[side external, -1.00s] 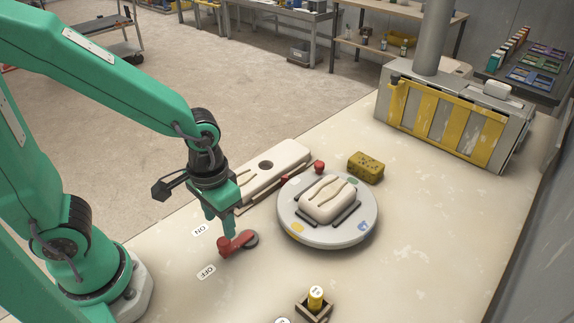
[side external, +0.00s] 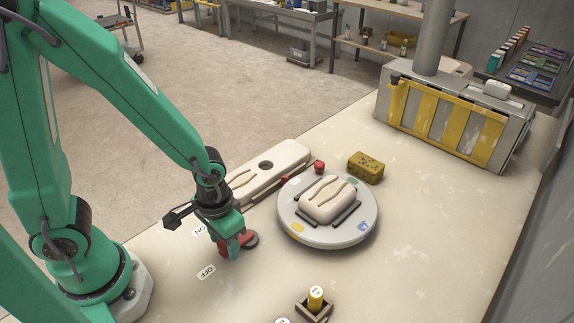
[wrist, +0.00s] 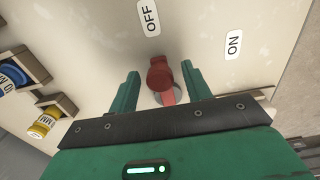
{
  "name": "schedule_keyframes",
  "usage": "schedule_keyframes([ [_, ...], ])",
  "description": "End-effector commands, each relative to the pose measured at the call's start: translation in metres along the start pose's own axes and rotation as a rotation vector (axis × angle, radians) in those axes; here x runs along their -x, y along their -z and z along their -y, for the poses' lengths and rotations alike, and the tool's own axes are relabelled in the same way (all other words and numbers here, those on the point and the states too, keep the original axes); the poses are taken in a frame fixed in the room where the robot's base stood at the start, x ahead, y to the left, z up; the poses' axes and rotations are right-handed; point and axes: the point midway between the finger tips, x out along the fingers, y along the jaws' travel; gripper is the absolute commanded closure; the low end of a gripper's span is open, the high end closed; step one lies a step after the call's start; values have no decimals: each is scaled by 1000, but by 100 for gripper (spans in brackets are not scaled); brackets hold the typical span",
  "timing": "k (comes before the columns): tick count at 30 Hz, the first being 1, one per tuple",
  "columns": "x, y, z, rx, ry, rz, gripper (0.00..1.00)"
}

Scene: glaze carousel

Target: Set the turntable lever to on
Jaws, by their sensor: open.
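The turntable lever is red with a round knob (wrist: 160,74) and a grey pivot disc (side external: 251,240). In the wrist view its knob points toward the OFF label (wrist: 149,17), and the ON label (wrist: 233,43) is off to the right. In the side view the ON label (side external: 199,230) and OFF label (side external: 206,271) lie left of the lever. My gripper (wrist: 160,70) is open, with one finger on each side of the knob. Gaps show on both sides in the wrist view. In the side view my gripper (side external: 234,250) partly hides the lever.
The round turntable (side external: 302,232) carries a pale block, right of the lever. A long pale board (side external: 285,160) and a yellow sponge (side external: 366,167) lie behind. The tabletop right of the turntable is clear.

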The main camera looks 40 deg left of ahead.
Motion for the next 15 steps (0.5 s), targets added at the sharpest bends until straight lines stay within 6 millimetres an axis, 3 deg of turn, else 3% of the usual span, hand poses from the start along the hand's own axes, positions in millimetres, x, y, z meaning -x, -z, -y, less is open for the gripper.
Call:
schedule_keyframes([
  [11,-2,0,0,0,0,0,53],
  [15,-2,0,0,0,0,0,81],
])
